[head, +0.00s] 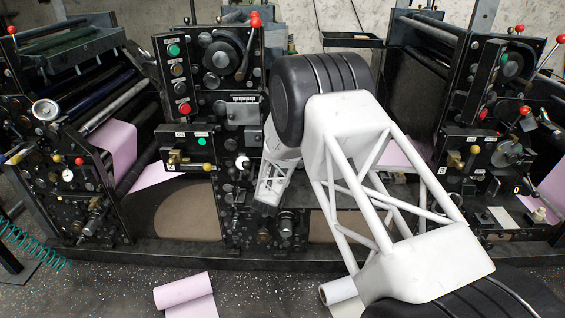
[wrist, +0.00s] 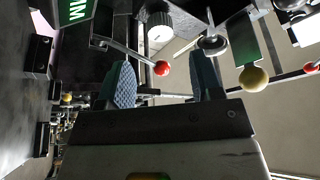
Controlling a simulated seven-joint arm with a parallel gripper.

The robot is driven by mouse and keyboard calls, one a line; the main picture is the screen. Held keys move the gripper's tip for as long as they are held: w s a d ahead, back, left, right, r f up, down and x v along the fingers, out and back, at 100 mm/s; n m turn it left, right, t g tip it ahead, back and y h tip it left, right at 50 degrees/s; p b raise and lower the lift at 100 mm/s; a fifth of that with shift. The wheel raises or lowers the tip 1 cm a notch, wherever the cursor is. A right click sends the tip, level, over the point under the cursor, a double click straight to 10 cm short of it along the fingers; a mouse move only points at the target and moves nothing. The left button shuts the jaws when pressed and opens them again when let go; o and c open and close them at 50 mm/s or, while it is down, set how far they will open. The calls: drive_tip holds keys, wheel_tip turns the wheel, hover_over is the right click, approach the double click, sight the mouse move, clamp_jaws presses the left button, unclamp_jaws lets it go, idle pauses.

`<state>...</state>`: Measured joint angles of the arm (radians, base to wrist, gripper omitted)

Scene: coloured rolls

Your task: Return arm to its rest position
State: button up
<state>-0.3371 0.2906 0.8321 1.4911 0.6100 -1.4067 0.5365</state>
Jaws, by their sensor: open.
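My gripper (wrist: 162,78) shows in the wrist view with its two blue-grey padded fingers apart and nothing between them. A red ball knob (wrist: 162,68) appears in the gap between the fingers, beyond them. In the head view my white lattice arm rises from the lower right, bends at a black joint and reaches down in front of the middle machine panel (head: 205,110). The gripper itself cannot be made out in the head view.
A pink roll (head: 182,290) and a pale roll (head: 340,290) lie on the speckled floor (head: 110,285). Machines with levers and knobs line the back. In the wrist view a yellow ball knob (wrist: 254,78) and rods are close to the fingers.

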drive_tip(key=shift+r, duration=0.15)
drive_tip(key=s+d+r+n+g+y, duration=0.1)
drive_tip(key=d+r+n+y, duration=0.1)
drive_tip(key=r, duration=0.4)
drive_tip(key=s+d+r+n+g+y, duration=0.2)
drive_tip(key=r, duration=0.4)
drive_tip(key=s+d+r+n+g+y, duration=0.2)
drive_tip(key=s+d+r, duration=0.1)
drive_tip(key=s+r, duration=0.25)
drive_tip(key=s+d+r+n+g+y, duration=0.1)
drive_tip(key=s+d+r+n+g, duration=0.15)
drive_tip(key=s+r, duration=0.35)
drive_tip(key=s+d+n+g, duration=0.1)
drive_tip(key=s+d+g, duration=0.2)
drive_tip(key=s, duration=1.2)
drive_tip(key=s+d+r+n+g, duration=0.1)
drive_tip(key=s+d, duration=0.4)
drive_tip(key=s, duration=1)
drive_tip(key=s+d+r+n+g+h, duration=0.1)
drive_tip(key=s+g, duration=0.5)
drive_tip(key=s, duration=1)
drive_tip(key=d+n, duration=0.1)
drive_tip(key=d, duration=0.1)
drive_tip(key=shift+d, duration=0.4)
